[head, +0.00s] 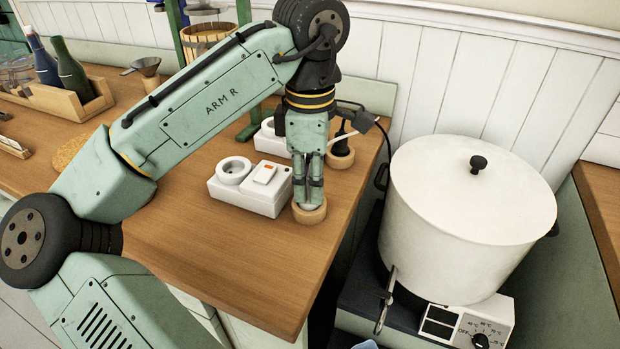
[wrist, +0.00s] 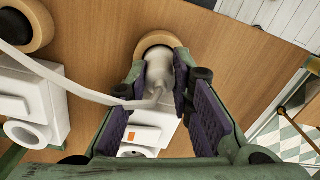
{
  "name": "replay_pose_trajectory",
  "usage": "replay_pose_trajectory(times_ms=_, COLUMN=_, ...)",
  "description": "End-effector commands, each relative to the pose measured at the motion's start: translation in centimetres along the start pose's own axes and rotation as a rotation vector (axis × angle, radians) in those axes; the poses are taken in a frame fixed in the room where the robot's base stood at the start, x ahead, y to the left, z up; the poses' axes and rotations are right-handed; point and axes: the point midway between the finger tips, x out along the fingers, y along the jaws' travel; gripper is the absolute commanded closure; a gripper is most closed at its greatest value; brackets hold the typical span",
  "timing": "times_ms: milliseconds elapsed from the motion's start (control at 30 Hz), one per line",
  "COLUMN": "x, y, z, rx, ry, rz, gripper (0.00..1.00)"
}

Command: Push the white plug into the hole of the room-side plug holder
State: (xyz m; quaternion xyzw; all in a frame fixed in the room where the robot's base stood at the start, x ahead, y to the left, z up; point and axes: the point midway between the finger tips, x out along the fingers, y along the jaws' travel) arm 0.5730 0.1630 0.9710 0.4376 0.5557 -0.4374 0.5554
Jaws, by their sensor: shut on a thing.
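The white plug (wrist: 160,72) is between the fingers of my gripper (wrist: 160,68) in the wrist view, its white cord (wrist: 75,88) running off to the left. In the head view my gripper (head: 308,196) points down at the room-side plug holder (head: 310,216), a round wooden ring on the counter. The plug's far end is at the holder, also seen in the wrist view (wrist: 155,39). My fingers are shut on the plug. The plug's lower end and the hole are hidden, so how deep it sits cannot be told.
A white socket block (head: 250,190) with a switch stands just left of my gripper, and a second block (head: 270,138) is behind. Another wooden holder (head: 341,160) with a black plug (head: 341,140) is behind right. A large white pot (head: 460,215) stands right. The front counter is clear.

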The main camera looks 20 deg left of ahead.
Motion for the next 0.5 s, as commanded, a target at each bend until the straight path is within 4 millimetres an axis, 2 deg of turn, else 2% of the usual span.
replay_pose_trajectory(times_ms=500, x=0.29, y=-0.01, z=0.01, rx=0.0, ry=0.0, rz=0.0, gripper=1.0)
